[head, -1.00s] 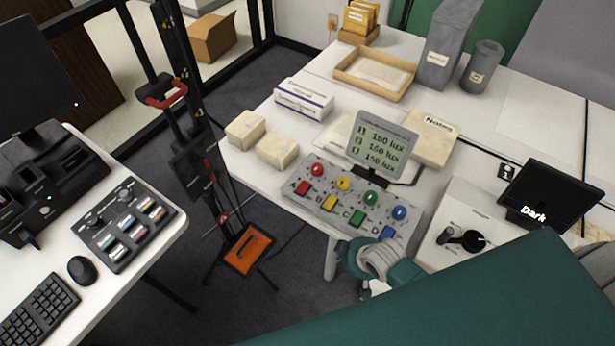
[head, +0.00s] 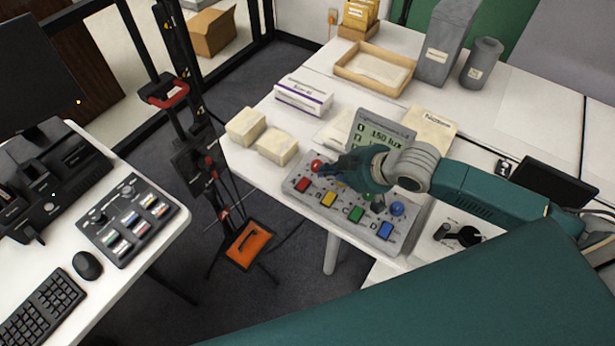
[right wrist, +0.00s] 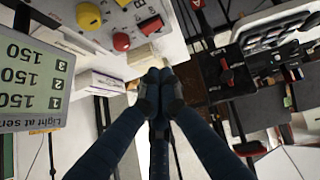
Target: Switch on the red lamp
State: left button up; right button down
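The grey control panel (head: 322,212) carries a row of round coloured domes and a row of square buttons lettered below them. The red dome (head: 317,165) is at its left end, above the square red button (head: 303,185); both also show in the right wrist view, dome (right wrist: 122,41) and button (right wrist: 151,25). I cannot tell whether the dome is lit. My right gripper (head: 329,170) is over the panel, close beside the red dome; contact cannot be told. In the right wrist view its fingertips (right wrist: 159,76) are together with nothing between them. My left gripper is out of view.
A lux display (head: 372,130) stands behind the panel, partly covered by my right arm. A black dial (head: 468,236) and dark screen (head: 553,184) are at the right. Cream blocks (head: 277,146) and a white-purple box (head: 304,95) lie behind left. Another control box (head: 128,222) is on the left desk.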

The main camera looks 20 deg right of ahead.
dwell(0.3)
jog(key=p, duration=0.2)
send_over(307, 185)
jog(key=f, duration=0.6)
jog(key=shift+s+a+f, duration=0.1)
jog(key=shift+s+f, duration=0.05)
jog(key=shift+s, duration=0.2)
jog(key=f, duration=0.3)
jog(key=shift+w+f+p, duration=0.25)
jog(key=shift+w+p, duration=0.05)
jog(key=shift+p, duration=0.05)
jog(key=shift+f, duration=0.55)
